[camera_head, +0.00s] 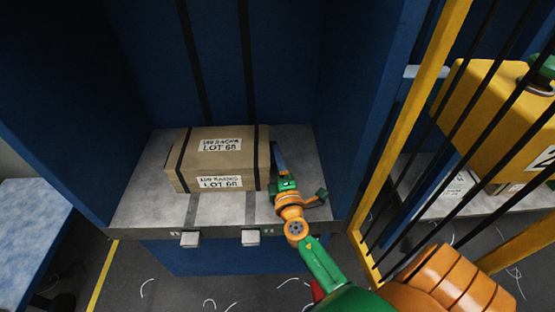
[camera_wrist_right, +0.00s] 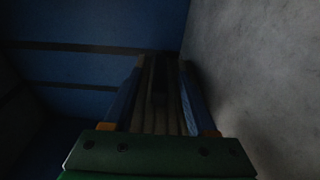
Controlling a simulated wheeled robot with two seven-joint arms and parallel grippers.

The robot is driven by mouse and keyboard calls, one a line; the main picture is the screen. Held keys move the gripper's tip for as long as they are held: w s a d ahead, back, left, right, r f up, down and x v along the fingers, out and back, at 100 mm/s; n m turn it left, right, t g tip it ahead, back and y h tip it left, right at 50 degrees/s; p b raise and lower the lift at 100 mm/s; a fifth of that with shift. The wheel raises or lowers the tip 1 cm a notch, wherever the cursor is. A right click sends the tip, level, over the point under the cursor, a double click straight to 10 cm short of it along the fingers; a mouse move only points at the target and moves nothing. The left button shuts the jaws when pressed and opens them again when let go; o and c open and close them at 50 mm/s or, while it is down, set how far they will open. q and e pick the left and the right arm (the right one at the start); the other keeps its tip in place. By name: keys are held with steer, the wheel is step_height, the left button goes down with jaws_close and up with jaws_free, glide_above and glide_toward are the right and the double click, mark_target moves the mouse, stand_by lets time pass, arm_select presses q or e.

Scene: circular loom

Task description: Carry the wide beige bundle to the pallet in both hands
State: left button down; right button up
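The wide beige bundle (camera_head: 217,160) lies flat on a grey shelf (camera_head: 145,205) inside a blue bay. It has dark straps and white labels reading LOT 68. My right gripper (camera_head: 277,152) is low at the bundle's right end, a blue finger pointing inward along that side. In the right wrist view its two blue fingers (camera_wrist_right: 162,65) stand apart, with a dim striped brownish surface between or beyond them. Whether they touch the bundle I cannot tell. My left gripper is in neither view. The pallet cannot be made out.
Blue walls (camera_head: 350,110) close the bay at both sides and the back. Two small blocks (camera_head: 250,238) stick out at the shelf's front edge. A yellow-framed barred guard (camera_head: 412,135) stands at right, with a yellow machine (camera_head: 490,110) behind it. A blue-grey surface (camera_head: 30,235) is at left.

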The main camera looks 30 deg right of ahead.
jaws_close()
stand_by(1.3)
